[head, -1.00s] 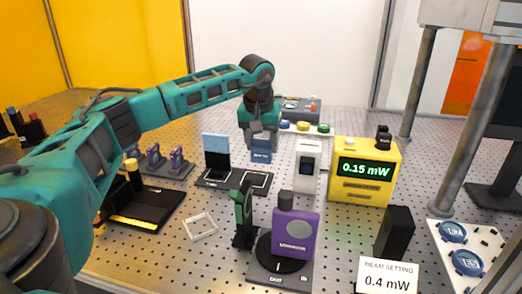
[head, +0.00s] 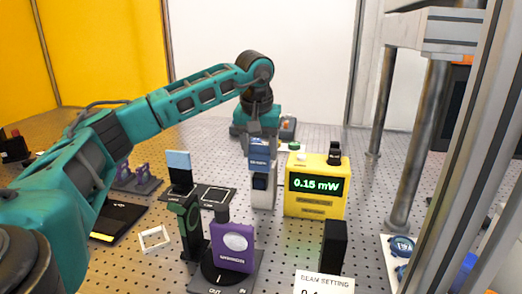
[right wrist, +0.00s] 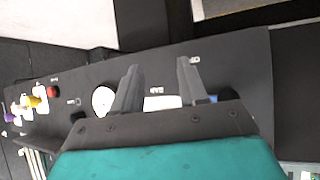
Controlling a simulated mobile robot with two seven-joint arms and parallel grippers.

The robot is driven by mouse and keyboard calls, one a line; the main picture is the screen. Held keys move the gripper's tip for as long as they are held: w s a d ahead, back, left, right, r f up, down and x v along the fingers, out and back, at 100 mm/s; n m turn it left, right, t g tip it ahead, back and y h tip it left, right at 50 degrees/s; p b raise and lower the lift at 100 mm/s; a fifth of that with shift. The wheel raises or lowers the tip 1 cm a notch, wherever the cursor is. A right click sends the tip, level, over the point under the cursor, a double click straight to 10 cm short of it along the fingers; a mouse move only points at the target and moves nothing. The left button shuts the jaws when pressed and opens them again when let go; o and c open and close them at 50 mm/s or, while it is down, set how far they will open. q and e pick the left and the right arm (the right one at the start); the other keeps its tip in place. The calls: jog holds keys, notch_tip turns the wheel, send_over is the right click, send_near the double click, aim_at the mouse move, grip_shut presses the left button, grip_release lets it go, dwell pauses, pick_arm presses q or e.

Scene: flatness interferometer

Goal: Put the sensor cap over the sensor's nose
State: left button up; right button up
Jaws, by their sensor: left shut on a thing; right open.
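My left gripper (head: 262,137) is shut on a small blue block with a pale label, which I take to be the sensor cap (head: 260,155). The white upright sensor (head: 263,197) stands on the perforated table, left of the yellow meter. Its dark nose (head: 260,182) faces the camera and shows just below the cap in the head view. The cap overlaps the sensor's top in the picture; I cannot tell whether they touch. My right gripper (right wrist: 158,88) is open and empty in the right wrist view, above a dark panel; it is not in the head view.
The yellow meter (head: 318,201) reads 0.15 mW. A purple unit (head: 232,250), a green-black mount (head: 189,226) and a black block (head: 333,247) stand in front. A metal post (head: 415,160) stands at right.

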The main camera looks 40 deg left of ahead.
aim_at(260, 175)
pick_arm(q)
jog(key=shift+s+f+b, duration=0.1)
jog(key=shift+f+b, duration=0.2)
jog(key=shift+f, duration=1)
jog(key=shift+s+b+x, duration=0.15)
jog(key=shift+b+x, duration=0.55)
jog(key=shift+s+b+x, duration=0.15)
jog(key=shift+b+x, duration=0.5)
jog(key=shift+d+f, duration=0.1)
jog(key=shift+f, duration=0.35)
jog(key=o, duration=0.9)
